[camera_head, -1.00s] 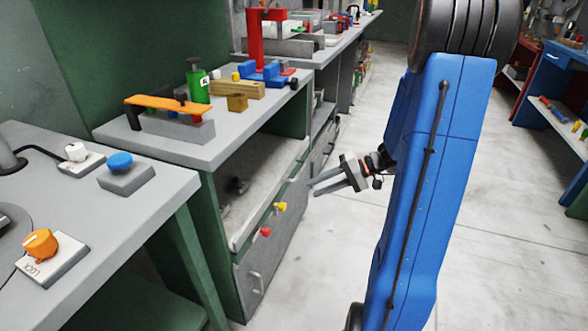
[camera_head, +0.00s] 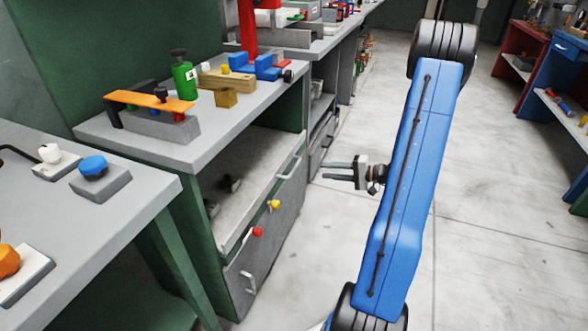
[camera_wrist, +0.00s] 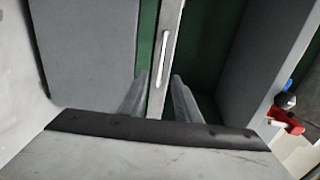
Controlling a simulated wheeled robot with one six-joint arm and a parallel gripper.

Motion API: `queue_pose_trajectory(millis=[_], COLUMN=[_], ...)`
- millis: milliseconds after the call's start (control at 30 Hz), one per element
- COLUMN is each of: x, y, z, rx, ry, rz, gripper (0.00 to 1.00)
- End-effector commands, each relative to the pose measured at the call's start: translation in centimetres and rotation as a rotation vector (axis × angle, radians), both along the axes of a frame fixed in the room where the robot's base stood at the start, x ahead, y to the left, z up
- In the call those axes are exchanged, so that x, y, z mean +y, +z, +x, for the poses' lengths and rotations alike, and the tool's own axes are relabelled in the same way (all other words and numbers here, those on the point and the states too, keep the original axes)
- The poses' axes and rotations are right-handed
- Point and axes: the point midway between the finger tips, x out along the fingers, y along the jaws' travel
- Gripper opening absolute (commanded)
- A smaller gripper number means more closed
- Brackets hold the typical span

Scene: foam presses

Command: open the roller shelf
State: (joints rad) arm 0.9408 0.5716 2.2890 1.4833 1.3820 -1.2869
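The shelf (camera_head: 236,232) is a pale grey board along the open bay of the green-sided cabinet. A light handle (camera_head: 289,163) sits near its far end. My gripper (camera_head: 323,170) is open and empty, to the right of that handle and apart from the cabinet front, fingers pointing left. In the wrist view, a pale handle on a narrow grey strip (camera_wrist: 164,55) lies ahead, in line with the gap between my two spread fingers (camera_wrist: 160,92). How far it is from the fingertips is hard to tell.
Below the shelf, a grey front panel bears a red knob (camera_head: 258,231), a yellow knob (camera_head: 274,204) and a lower handle (camera_head: 248,281). The floor to the right is clear.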

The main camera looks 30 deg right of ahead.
Motion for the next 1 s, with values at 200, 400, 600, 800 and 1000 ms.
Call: queue_pose_trajectory(millis=[200, 400, 600, 800, 1000], x=[2.3, 4.3, 6.3, 7.9, 8.8], y=[-0.7, -1.4, -2.0, -2.6, -2.9], z=[2.8, 5.3, 7.9, 10.0, 11.1], rx=[0.000, 0.002, 0.001, 0.000, 0.000], ry=[0.004, 0.004, 0.004, 0.003, 0.002], rz=[0.000, 0.001, 0.001, 0.000, 0.000], gripper=[0.30, 0.30, 0.30, 0.30, 0.30])
